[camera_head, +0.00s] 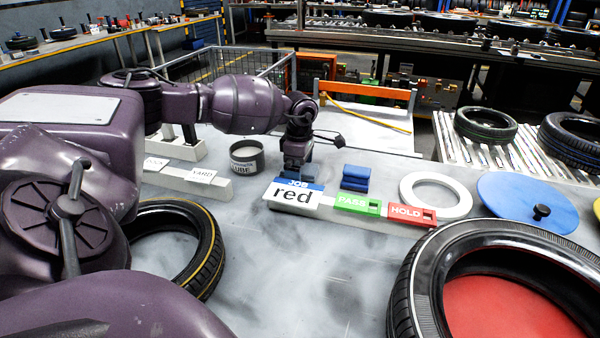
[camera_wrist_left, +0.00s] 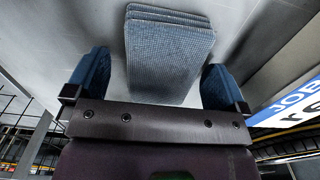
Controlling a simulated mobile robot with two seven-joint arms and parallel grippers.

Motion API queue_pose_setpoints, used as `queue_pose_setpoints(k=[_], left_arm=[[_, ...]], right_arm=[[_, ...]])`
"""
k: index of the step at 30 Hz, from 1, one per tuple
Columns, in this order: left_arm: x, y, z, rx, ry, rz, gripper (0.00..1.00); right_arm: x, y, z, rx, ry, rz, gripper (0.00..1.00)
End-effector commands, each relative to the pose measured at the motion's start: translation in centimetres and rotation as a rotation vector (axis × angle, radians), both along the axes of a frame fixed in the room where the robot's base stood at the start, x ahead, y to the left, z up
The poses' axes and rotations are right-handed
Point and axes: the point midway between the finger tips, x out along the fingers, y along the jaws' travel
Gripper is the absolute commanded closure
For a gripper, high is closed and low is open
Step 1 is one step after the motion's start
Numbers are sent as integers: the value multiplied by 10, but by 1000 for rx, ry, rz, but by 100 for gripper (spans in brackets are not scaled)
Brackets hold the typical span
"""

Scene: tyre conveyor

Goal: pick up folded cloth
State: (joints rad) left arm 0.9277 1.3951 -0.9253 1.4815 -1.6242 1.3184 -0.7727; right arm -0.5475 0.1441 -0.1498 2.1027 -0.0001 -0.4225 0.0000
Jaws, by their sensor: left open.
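The folded cloth (camera_head: 355,178) is a small blue stack of several layers, lying on the grey table behind the sign holder. My left gripper (camera_head: 297,174) is just to the left of the cloth in the head view, low and pointing down. In the left wrist view the cloth (camera_wrist_left: 168,55) shows ahead, in line with the gap between the blue fingers of the left gripper (camera_wrist_left: 157,82). The fingers are apart with nothing held between them, and no contact with the cloth is visible. My right gripper is not in view.
A "red" job sign (camera_head: 295,196) stands close in front of the gripper, with green PASS (camera_head: 357,205) and red HOLD (camera_head: 411,215) tags beside it. A lube tin (camera_head: 246,158) is at the left. A white ring (camera_head: 436,197) lies right of the cloth. Tyres lie in front.

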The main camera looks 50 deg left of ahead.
Motion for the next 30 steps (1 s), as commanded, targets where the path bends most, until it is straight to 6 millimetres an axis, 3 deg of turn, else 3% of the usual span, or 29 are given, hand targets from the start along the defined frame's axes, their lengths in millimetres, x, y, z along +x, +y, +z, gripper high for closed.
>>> queue_pose_setpoints(k=[8,18,26,30], left_arm=[[0,0,-4,0,-1,0,0],[0,0,-4,0,-1,0,52],[0,0,-3,0,-2,0,54],[1,0,7,0,-4,0,54]], right_arm=[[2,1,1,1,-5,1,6],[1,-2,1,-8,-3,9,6],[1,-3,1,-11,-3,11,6],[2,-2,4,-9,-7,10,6]])
